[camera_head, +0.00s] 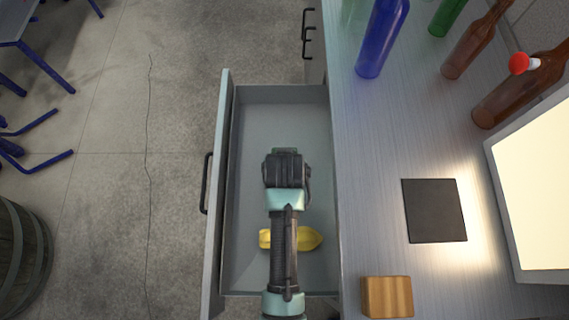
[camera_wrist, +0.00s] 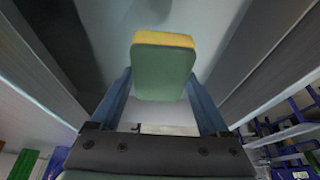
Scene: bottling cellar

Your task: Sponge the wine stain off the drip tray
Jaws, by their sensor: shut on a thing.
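My gripper (camera_head: 286,168) is over the open drawer (camera_head: 228,180) in the head view. In the wrist view, my gripper (camera_wrist: 161,82) is shut on a sponge (camera_wrist: 163,62), with one blue finger on each side. The sponge has a green face and a yellow layer behind it. In the head view my gripper and arm mostly hide it. A flat dark square (camera_head: 434,211) lies on the counter right of the drawer; it may be the drip tray. I cannot make out a wine stain on it.
A yellow object (camera_head: 309,239) lies in the drawer, partly behind my arm. On the counter (camera_head: 375,180) are a wooden block (camera_head: 387,297), a bright panel (camera_head: 540,180), a blue bottle (camera_head: 382,38) and brown bottles (camera_head: 474,42). A barrel (camera_head: 22,245) stands at the left.

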